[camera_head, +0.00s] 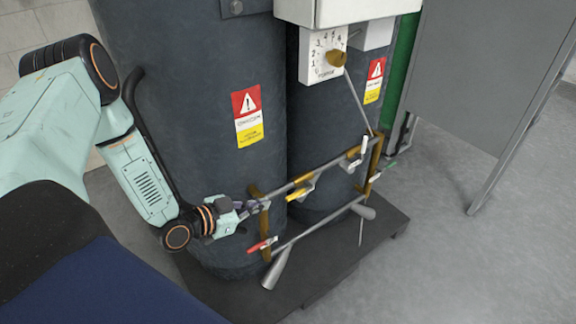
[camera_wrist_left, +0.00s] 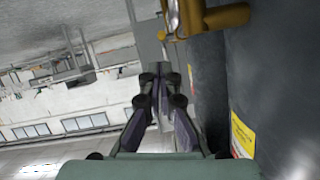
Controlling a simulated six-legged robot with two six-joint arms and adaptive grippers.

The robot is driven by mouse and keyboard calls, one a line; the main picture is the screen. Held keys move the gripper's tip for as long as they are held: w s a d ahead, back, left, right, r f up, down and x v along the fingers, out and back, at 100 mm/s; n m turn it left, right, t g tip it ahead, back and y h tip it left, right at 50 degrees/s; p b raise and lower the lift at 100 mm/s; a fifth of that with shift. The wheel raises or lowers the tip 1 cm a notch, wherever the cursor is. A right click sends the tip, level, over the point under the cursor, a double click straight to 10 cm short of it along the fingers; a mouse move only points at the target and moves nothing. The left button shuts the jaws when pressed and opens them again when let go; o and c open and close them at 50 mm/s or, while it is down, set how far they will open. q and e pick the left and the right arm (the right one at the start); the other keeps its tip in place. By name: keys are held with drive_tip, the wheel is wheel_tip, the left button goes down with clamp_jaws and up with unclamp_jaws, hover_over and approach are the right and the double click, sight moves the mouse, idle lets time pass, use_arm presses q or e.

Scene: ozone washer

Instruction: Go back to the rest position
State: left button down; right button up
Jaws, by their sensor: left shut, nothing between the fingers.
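My left arm comes in from the left in the head view. Its gripper (camera_head: 251,206) is at the left end of the pipe frame (camera_head: 290,190), close to a brass fitting; I cannot tell whether it touches. In the left wrist view my left gripper (camera_wrist_left: 158,125) is shut with nothing between its fingers. A brass pipe part (camera_wrist_left: 215,18) shows above it there, and the dark tank wall is to its right. My right gripper is not in view.
Two dark tanks (camera_head: 190,100) stand on a dark base plate (camera_head: 330,262). A grey panel (camera_head: 485,70) stands right. Floor at lower right is clear.

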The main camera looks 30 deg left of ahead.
use_arm(q)
drive_tip(key=s+d+f+n+g+y, duration=0.2)
drive_tip(key=s+d+f+n+g, duration=0.35)
drive_tip(key=s+f+n, duration=0.35)
drive_tip(key=s+d+m+g+y, duration=0.1)
drive_tip(key=s+g, duration=0.3)
drive_tip(key=s, duration=0.5)
drive_tip(key=s+d+m+g+y, duration=0.1)
drive_tip(key=s+d+g, duration=0.2)
drive_tip(key=s, duration=0.6)
drive_tip(key=shift+s+d+r+g+y, duration=0.25)
drive_tip(key=shift+d+g+y, duration=0.15)
drive_tip(key=shift+d, duration=0.1)
